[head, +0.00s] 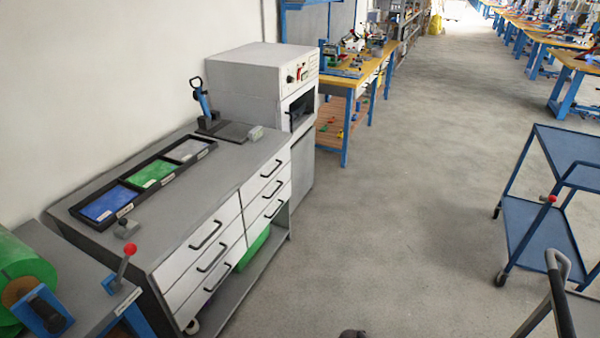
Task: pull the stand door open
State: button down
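A white box-shaped machine (262,88) with a control panel and a dark window stands beyond the grey workbench, against the wall. Under it is a stand whose front carries a plain grey door (302,172). The door looks shut and flush with the stand. No handle can be made out on it at this size, and the bench's near corner hides part of its lower left. My gripper does not show clearly. A small dark shape at the bottom edge is cut off, and I cannot tell what it is.
The grey workbench (190,205) with handled drawers stands before the stand, bearing a tray (206,141) of coloured sheets. A wooden-topped bench (368,72) lies beyond. A blue trolley (540,225) stands at right, a dark cart handle (560,290) at lower right. Open floor lies between.

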aim_at(302, 159)
jog(key=u, duration=0.2)
jog(key=i, duration=1.4)
jog(key=z, duration=0.15)
